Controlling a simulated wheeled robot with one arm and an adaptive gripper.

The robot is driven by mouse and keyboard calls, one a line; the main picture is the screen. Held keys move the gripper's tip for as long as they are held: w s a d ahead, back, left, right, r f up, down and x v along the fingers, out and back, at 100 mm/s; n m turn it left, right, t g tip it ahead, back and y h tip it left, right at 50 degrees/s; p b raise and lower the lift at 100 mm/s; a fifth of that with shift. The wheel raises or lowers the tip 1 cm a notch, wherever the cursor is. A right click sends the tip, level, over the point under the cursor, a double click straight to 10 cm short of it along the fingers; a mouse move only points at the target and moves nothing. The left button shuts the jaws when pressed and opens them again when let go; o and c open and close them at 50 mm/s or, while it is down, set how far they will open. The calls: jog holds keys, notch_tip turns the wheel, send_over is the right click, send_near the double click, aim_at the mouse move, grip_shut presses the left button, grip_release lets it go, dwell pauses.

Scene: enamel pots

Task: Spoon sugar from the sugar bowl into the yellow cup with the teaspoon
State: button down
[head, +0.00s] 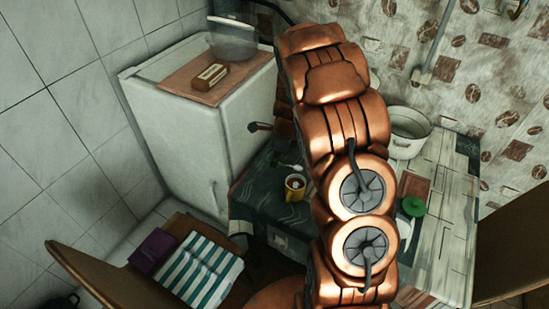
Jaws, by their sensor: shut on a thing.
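The yellow cup (295,187) stands upright on the dark patterned table top (262,200), just left of my copper arm. Something brownish shows inside it. A small pale thing lies near the cup on its far side, too small to tell whether it is the teaspoon. I cannot make out the sugar bowl; my arm covers the middle of the table.
A white fridge (190,135) with a small radio (210,76) on top stands behind left. An enamel pot (408,140) and a green-topped item (412,206) are right of my arm. A chair with a striped cloth (200,270) and purple item (153,250) is front left.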

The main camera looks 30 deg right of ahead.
aim_at(282, 164)
jog(key=shift+s+d+f+t+y+b, duration=0.1)
jog(key=shift+f+t+y+b, duration=0.15)
jog(key=shift+f+b, duration=0.65)
jog(key=shift+s+d+f+t+y+b, duration=0.2)
jog(key=shift+f+b, duration=0.25)
jog(key=shift+b, duration=0.7)
jog(key=shift+w+b, duration=0.1)
jog(key=shift+b, duration=0.2)
jog(key=shift+r+y+b, duration=0.15)
jog(key=shift+y+b, duration=0.1)
jog(key=shift+b, duration=0.25)
jog(key=shift+s+d+r+t+y+b, duration=0.1)
jog(key=shift+s+d+t+y+b, duration=0.2)
jog(key=shift+b, duration=0.5)
jog(key=shift+d+r+t+y+b, duration=0.15)
jog(key=shift+t+y+b, duration=0.15)
jog(key=shift+b, duration=0.5)
